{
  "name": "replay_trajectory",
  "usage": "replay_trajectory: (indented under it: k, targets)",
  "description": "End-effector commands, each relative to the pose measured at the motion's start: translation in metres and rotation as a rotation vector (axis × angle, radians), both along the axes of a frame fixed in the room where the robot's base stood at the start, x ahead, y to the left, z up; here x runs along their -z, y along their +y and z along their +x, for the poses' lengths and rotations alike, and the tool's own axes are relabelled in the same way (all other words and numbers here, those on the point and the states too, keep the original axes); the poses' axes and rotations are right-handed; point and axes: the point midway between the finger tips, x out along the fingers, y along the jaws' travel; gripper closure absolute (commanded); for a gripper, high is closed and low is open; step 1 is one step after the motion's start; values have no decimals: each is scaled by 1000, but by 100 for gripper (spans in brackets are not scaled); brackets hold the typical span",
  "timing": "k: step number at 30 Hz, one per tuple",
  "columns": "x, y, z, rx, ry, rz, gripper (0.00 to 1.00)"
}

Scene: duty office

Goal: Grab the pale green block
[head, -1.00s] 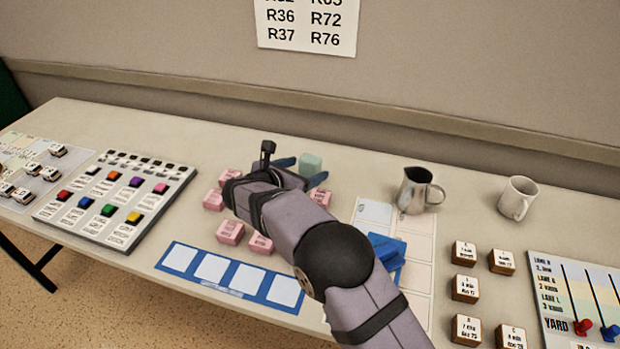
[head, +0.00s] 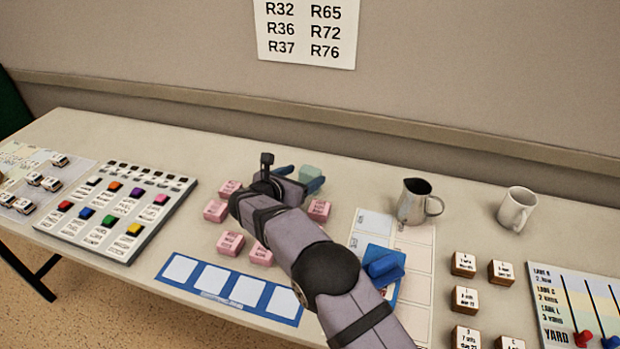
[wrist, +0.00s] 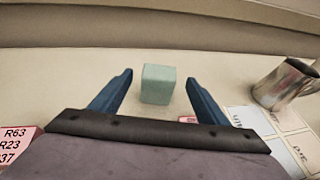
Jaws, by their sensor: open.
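The pale green block (head: 311,173) stands on the table toward the back, just beyond my gripper, with its lower part partly hidden by the gripper in the head view. In the wrist view the pale green block (wrist: 159,84) is upright and lies between the lines of the two blue fingers, around and slightly past their tips. My gripper (wrist: 158,88) is open and empty, with a visible gap on each side of the block. In the head view my gripper (head: 299,178) reaches toward the back of the table.
Several pink blocks (head: 230,244) lie around my arm. A metal jug (head: 412,203) and a white mug (head: 517,208) stand to the right. A blue-framed strip (head: 228,287) lies in front, and a blue object (head: 384,267) rests on a card sheet. The wall is behind.

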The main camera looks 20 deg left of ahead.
Motion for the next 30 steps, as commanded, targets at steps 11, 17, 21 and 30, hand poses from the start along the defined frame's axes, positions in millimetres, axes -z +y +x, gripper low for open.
replay_trajectory:
  k: [11,17,21,30]
  targets:
    - [11,-5,26,0,0,1,31]
    - [11,-5,27,0,0,1,31]
    - [11,-5,27,0,0,1,50]
    - [9,-4,27,0,-3,2,88]
